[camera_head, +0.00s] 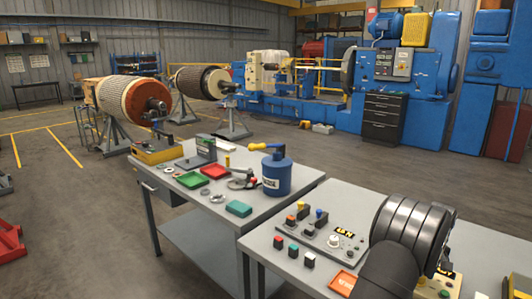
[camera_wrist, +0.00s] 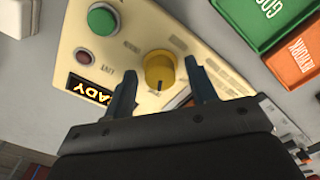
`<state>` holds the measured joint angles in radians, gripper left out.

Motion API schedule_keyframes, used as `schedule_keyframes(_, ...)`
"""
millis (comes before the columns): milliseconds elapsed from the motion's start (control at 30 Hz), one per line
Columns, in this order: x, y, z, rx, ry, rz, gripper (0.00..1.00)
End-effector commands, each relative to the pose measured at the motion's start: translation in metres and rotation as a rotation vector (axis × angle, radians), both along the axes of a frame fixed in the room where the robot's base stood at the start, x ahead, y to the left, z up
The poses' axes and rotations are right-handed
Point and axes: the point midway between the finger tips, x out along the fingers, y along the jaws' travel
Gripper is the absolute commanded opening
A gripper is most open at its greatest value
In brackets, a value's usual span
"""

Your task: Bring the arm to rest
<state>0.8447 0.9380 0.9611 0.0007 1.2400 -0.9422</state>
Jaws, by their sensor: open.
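My gripper (camera_wrist: 160,84) is open in the wrist view, its two dark fingers apart. A yellow knob (camera_wrist: 159,70) with a dark pointer line shows between and just beyond the fingertips. I cannot tell whether they touch it. The knob sits on a cream control box (camera_wrist: 133,32) with a green button (camera_wrist: 103,18), a small dark red light (camera_wrist: 82,57) and a lit label (camera_wrist: 86,91) ending in "ADY". Part of the cream box (camera_head: 449,287) shows beside the arm.
In the wrist view a green tray (camera_wrist: 250,25) and an orange "REWORK" tray (camera_wrist: 296,58) lie right of the box. In the head view a switch panel (camera_head: 318,238) stands left of my arm. A blue canister (camera_head: 277,179) stands on the left bench. Open floor lies behind.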

Motion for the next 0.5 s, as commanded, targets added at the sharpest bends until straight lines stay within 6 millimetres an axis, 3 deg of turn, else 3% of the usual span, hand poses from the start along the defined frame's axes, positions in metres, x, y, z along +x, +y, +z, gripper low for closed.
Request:
schedule_keyframes(200, 0.0, 0.0, 0.016, -0.001, -0.001, 0.018, 0.52)
schedule_keyframes(500, 0.0, 0.0, 0.018, 0.0, 0.0, 0.016, 0.52)
